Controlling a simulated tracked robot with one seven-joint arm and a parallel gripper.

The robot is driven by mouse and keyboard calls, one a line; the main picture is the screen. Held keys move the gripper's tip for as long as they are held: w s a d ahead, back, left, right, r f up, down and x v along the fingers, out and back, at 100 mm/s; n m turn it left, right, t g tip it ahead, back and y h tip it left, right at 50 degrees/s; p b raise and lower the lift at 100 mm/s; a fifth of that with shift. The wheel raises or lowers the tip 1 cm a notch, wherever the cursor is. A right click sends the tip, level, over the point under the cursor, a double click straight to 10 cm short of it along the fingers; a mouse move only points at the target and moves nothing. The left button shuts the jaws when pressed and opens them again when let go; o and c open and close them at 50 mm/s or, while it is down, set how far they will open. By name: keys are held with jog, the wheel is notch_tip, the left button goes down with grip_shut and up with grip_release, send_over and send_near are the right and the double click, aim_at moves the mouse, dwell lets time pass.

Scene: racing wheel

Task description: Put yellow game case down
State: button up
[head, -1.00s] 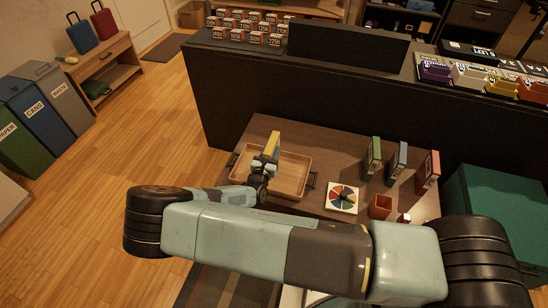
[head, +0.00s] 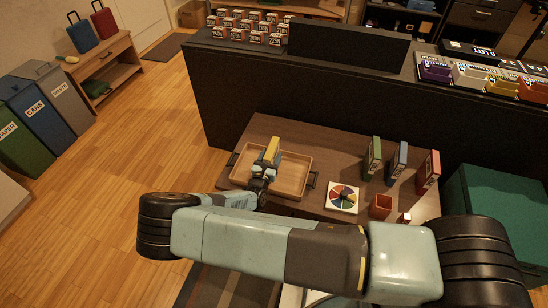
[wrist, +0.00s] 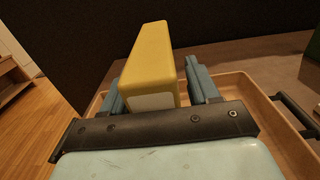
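The yellow game case (head: 272,148) stands upright between the fingers of my gripper (head: 264,165). The wrist view shows the case (wrist: 154,60) with a blue-grey finger on each side, and my gripper (wrist: 158,88) looks shut on it. The case is over the wooden tray (head: 292,187), which lies on the brown table (head: 340,150). The tray's rim also shows in the wrist view (wrist: 285,130). The case's lower edge is hidden, so I cannot tell whether it touches the tray floor.
Green (head: 374,158), blue (head: 397,160) and red (head: 430,170) cases stand on the table at the right. A colour-wheel board (head: 342,196) and a small reddish-brown box (head: 381,206) are right of the tray. A dark partition (head: 320,100) rises behind the table.

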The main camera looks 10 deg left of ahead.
jog(key=shift+o, duration=0.2)
jog(key=shift+r, duration=0.15)
jog(key=s, duration=1.2)
jog(key=shift+a, duration=0.45)
